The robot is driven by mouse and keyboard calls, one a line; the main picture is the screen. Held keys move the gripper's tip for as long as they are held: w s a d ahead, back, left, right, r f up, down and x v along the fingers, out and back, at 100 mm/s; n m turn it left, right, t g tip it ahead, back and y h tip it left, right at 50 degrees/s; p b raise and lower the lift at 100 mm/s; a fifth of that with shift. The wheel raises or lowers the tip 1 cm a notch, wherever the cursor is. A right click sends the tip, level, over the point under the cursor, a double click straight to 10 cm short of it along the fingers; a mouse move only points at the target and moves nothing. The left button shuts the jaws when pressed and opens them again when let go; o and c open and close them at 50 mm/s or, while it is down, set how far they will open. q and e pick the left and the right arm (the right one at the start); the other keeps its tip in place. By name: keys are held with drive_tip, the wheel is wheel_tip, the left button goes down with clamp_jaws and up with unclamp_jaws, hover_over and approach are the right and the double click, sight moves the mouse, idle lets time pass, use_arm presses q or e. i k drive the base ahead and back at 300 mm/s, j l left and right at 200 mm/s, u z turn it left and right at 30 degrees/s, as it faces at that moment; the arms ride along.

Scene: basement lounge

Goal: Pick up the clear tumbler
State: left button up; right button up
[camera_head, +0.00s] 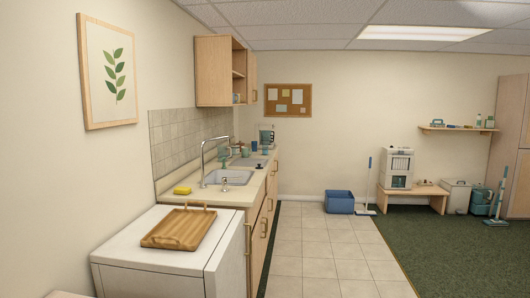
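I cannot make out a clear tumbler. Several small cup-like things stand on the kitchen counter (228,188). One is a teal cup (245,151) beyond the sink, with another small teal cup (265,150) to its right. A greenish item (223,161) stands behind the sink (228,177). They are too small to tell whether any is clear. Neither of my grippers is in view.
A wooden tray (180,229) lies on a white appliance (130,240) at the near left. A yellow sponge (182,190) is by the sink. A blue bin (339,202) and a broom (366,190) stand at the back. The tiled floor (315,255) is clear.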

sight(265, 147)
drive_tip(key=i+l+u, duration=0.35)
drive_tip(key=i+l, duration=0.6)
drive_tip(key=i, duration=0.4)
drive_tip(key=i+l+u, duration=0.35)
drive_tip(key=i+l, duration=0.8)
drive_tip(key=l, duration=0.15)
drive_tip(key=i+l+z, duration=0.3)
drive_tip(key=i+l, duration=0.15)
drive_tip(key=i+l+z, duration=0.2)
drive_tip(key=i, duration=0.25)
drive_tip(key=i+l+z, duration=0.15)
drive_tip(key=i+l, duration=0.2)
drive_tip(key=i, duration=0.15)
drive_tip(key=i+l+z, duration=0.2)
drive_tip(key=i, duration=0.25)
drive_tip(key=i+l+z, duration=0.2)
drive_tip(key=i, duration=0.3)
drive_tip(key=i+u, duration=0.2)
drive_tip(key=i, duration=0.6)
drive_tip(key=i+l+u, duration=0.1)
drive_tip(key=i+u, duration=0.15)
drive_tip(key=i, duration=0.5)
